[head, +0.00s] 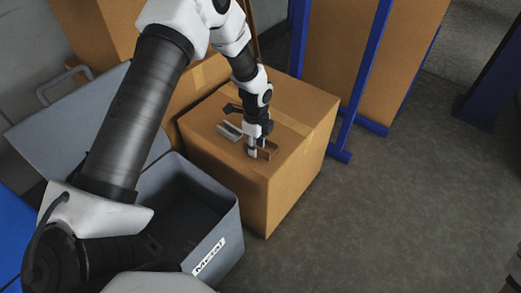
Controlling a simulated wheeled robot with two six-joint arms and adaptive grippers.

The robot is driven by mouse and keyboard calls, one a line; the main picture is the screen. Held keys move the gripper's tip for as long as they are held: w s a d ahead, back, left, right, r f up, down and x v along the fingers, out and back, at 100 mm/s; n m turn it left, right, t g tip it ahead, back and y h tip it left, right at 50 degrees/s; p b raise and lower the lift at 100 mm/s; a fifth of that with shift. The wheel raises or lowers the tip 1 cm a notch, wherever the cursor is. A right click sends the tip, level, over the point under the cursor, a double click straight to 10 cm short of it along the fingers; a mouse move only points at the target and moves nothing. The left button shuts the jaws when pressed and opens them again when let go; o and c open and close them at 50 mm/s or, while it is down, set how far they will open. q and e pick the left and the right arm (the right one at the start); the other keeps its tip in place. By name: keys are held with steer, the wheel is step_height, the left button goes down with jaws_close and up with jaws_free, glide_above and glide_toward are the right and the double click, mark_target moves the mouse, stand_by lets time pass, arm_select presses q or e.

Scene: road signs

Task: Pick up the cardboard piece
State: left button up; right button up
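A small brown cardboard piece (270,149) shows on top of a large cardboard box, right beside my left gripper's fingertips. My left gripper (254,152) points down at the box top and partly covers the piece. I cannot tell whether its fingers touch the piece or how far apart they are. A small grey metal-looking piece (229,130) lies on the box top just left of the gripper. My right gripper is not clearly visible.
The large cardboard box (238,190) stands on the grey floor. A grey open bin (221,232) labelled "Metal" is at its front left. Blue rack posts (367,65) and more boxes (340,45) stand behind.

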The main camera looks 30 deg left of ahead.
arm_select(q)
steer(key=shift+f, duration=0.6)
steer(key=shift+d, duration=0.1)
jaws_close()
steer(key=shift+r, duration=0.1)
